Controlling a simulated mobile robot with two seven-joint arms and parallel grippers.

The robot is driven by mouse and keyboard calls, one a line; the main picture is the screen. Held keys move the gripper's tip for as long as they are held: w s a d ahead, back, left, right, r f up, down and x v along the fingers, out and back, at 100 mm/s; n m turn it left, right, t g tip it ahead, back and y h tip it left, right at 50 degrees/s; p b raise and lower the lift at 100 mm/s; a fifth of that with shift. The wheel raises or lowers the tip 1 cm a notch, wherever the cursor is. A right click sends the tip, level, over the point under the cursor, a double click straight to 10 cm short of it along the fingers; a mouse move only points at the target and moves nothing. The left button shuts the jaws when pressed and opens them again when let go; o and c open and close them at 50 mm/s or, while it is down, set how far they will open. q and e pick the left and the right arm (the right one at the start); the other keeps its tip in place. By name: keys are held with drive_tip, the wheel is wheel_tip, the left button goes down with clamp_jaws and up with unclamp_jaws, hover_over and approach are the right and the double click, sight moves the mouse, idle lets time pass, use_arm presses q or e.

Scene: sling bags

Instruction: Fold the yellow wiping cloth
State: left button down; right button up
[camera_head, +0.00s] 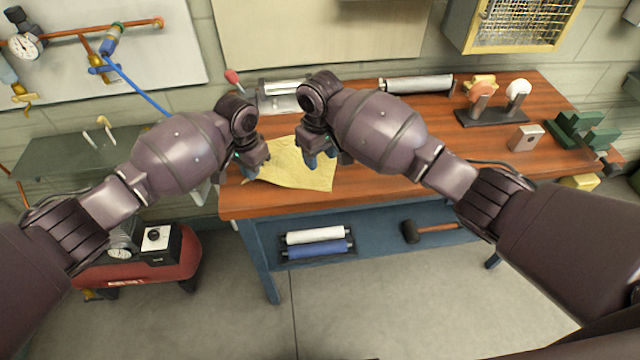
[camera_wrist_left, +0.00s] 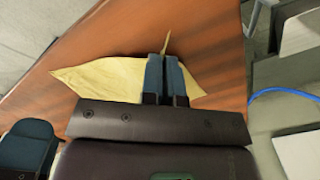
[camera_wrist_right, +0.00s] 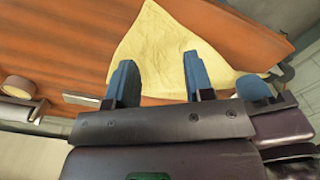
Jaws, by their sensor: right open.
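The yellow wiping cloth (camera_head: 305,172) lies at the left end of the wooden workbench, close to its front edge. My left gripper (camera_head: 243,172) is at the cloth's left side. In the left wrist view its blue fingers (camera_wrist_left: 166,62) are shut together on the cloth (camera_wrist_left: 105,78), with a thin raised piece showing past the tips. My right gripper (camera_head: 318,160) is over the cloth's right part. In the right wrist view its fingers (camera_wrist_right: 158,65) are apart with cloth (camera_wrist_right: 165,38) behind them. Whether they touch it, I cannot tell. The grippers hide parts of the cloth.
Behind the cloth stands a grey metal device (camera_head: 285,88) with a red-knobbed lever (camera_head: 232,77). A metal cylinder (camera_head: 418,84), a grinder (camera_head: 495,100) and a green vise (camera_head: 583,135) are farther right. A blue hose (camera_head: 140,88) hangs left.

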sight(320, 186)
drive_tip(key=shift+f, duration=4.4)
drive_tip(key=shift+f, duration=0.1)
drive_tip(key=shift+c, duration=0.5)
clamp_jaws()
drive_tip(key=shift+r, duration=2.55)
